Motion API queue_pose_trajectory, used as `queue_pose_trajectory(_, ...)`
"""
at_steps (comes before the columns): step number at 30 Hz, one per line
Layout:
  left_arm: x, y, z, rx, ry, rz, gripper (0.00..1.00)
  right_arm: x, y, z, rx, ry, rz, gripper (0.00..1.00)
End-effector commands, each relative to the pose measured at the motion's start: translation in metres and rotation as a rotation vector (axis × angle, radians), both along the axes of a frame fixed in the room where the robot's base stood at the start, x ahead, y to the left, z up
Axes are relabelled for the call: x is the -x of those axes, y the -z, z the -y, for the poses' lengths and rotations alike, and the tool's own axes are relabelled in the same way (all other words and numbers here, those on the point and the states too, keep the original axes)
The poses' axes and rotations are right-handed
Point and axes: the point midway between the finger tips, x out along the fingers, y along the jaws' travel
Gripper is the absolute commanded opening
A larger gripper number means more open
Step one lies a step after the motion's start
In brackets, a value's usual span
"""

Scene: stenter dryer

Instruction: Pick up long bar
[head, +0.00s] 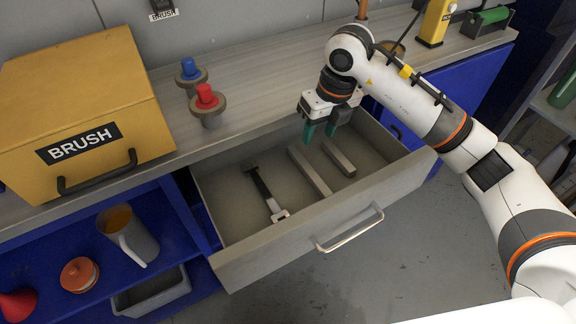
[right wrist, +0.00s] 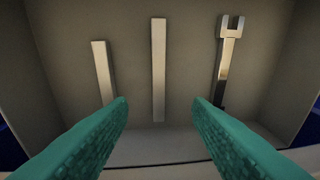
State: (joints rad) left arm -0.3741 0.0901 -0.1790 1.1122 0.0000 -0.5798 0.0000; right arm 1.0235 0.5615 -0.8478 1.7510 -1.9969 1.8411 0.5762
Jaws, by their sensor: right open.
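The long bar (head: 309,170) is a plain grey bar lying in the open drawer (head: 253,251). A shorter grey bar (head: 339,157) lies to its right, and a dark-handled wrench (head: 264,193) lies to its left. My right gripper (head: 319,135) is open and empty above the back of the drawer, with green fingers pointing down. In the right wrist view the long bar (right wrist: 158,70) stands in the middle between the fingertips, which are apart from it. The short bar (right wrist: 104,72) is left of it and the wrench (right wrist: 230,60) right. My left gripper is not seen.
The drawer's front has a metal handle (head: 350,230). Its walls surround the bars and wrench. On the worktop (head: 235,73) stand a yellow BRUSH box (head: 85,110) and red (head: 206,97) and blue (head: 190,69) knobbed items. A mug (head: 128,234) sits on the shelf below.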

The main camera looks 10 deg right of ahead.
Motion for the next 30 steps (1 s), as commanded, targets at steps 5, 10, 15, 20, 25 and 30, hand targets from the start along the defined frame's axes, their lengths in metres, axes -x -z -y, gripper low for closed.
queue_pose_trajectory(5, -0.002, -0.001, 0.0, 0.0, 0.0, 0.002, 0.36, 0.006, 0.017, 0.01, 0.101, 0.003, 0.003, 0.45)
queue_pose_trajectory(10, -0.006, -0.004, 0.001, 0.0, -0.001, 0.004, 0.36, 0.003, 0.048, 0.007, 0.099, 0.003, 0.001, 0.45)
queue_pose_trajectory(15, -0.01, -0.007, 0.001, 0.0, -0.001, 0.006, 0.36, 0.0, 0.068, 0.006, 0.098, 0.003, 0.004, 0.45)
queue_pose_trajectory(20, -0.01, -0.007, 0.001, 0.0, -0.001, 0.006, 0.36, 0.0, 0.075, 0.005, 0.097, 0.002, 0.004, 0.45)
queue_pose_trajectory(25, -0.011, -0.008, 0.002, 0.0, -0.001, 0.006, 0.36, 0.002, 0.095, 0.0, 0.096, 0.002, 0.0, 0.45)
queue_pose_trajectory(30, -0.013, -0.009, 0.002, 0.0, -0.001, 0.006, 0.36, 0.0, 0.119, -0.002, 0.096, 0.004, 0.002, 0.45)
